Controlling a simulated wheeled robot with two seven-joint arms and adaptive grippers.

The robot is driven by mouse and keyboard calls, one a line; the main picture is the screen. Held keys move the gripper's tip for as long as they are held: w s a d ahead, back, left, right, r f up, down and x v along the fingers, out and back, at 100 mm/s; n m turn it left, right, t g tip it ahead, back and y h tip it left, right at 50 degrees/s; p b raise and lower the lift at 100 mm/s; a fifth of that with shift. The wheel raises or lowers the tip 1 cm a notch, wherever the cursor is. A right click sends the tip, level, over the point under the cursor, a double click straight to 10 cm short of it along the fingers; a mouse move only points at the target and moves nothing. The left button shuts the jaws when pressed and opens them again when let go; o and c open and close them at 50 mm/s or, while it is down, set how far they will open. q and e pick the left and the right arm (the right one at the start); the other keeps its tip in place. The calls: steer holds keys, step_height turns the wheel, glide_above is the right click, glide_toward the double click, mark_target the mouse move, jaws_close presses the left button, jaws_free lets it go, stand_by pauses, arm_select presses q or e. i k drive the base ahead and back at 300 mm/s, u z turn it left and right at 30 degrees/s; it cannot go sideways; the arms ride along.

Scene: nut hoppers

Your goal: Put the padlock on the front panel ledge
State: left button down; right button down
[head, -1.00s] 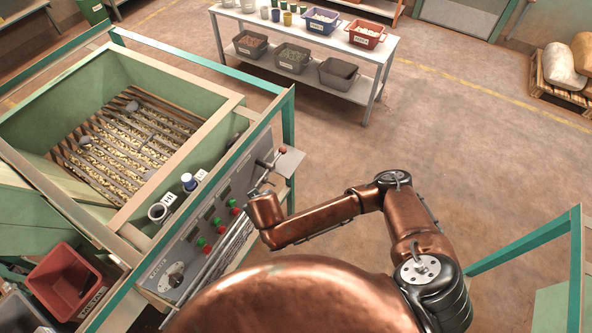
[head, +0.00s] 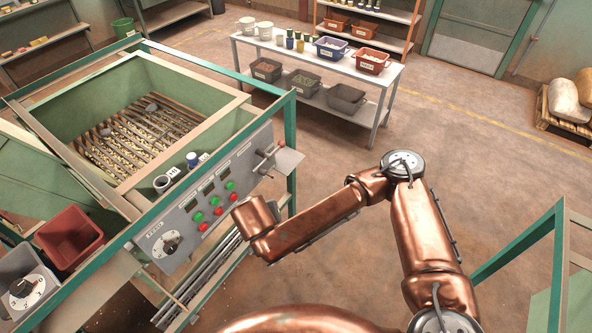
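The front panel (head: 200,205) of the green machine has displays, green and red buttons, a dial and a lever at its right end. Its ledge runs along the top edge, where a blue-capped container (head: 193,160) and an open grey cup (head: 162,184) stand beside small white tags. I cannot make out a padlock in this view. My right arm (head: 310,218) reaches in from the lower right. Its copper wrist end is in front of the panel's right part, and its gripper is hidden. My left gripper is out of view.
The hopper (head: 190,121) with a slatted grate lies behind the panel. A red bin (head: 70,238) and a grey box with a dial (head: 22,287) are at the left. A white table (head: 315,58) with bins stands at the back. The floor between is clear.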

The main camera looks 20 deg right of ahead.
mark_target(295, 157)
steer(key=z, duration=2.05)
steer(key=i, duration=0.85)
steer(key=u, duration=2.4)
